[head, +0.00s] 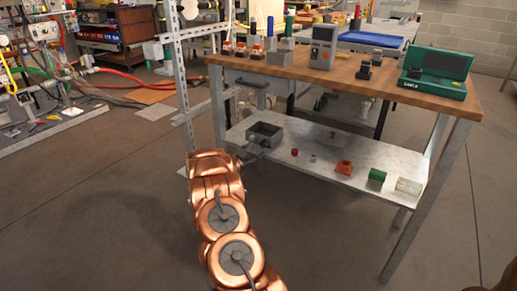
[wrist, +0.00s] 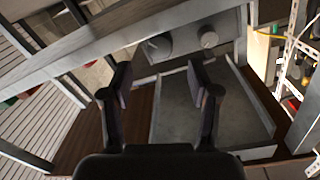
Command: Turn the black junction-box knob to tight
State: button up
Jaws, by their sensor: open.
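My copper-coloured arm reaches toward the lower shelf of the workbench in the head view. Its small dark gripper (head: 253,150) is beside a grey open-topped box (head: 265,134) at the shelf's left end. In the wrist view my gripper (wrist: 164,86) is open, with two dark fingers apart and nothing between them. Beyond the fingertips is a grey panel with a round grey knob-like part (wrist: 158,46) and a smaller one (wrist: 208,38). I cannot tell which, if either, is the black junction-box knob. No knob is clear in the head view.
The lower shelf (head: 325,180) also holds a red part (head: 295,152), an orange part (head: 344,167), a green block (head: 377,175) and a pale block (head: 409,186). The wooden top (head: 390,85) carries several devices. A perforated metal post (head: 182,85) stands left of my gripper.

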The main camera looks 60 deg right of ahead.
jog(key=a, duration=0.6)
jog(key=shift+a, duration=0.35)
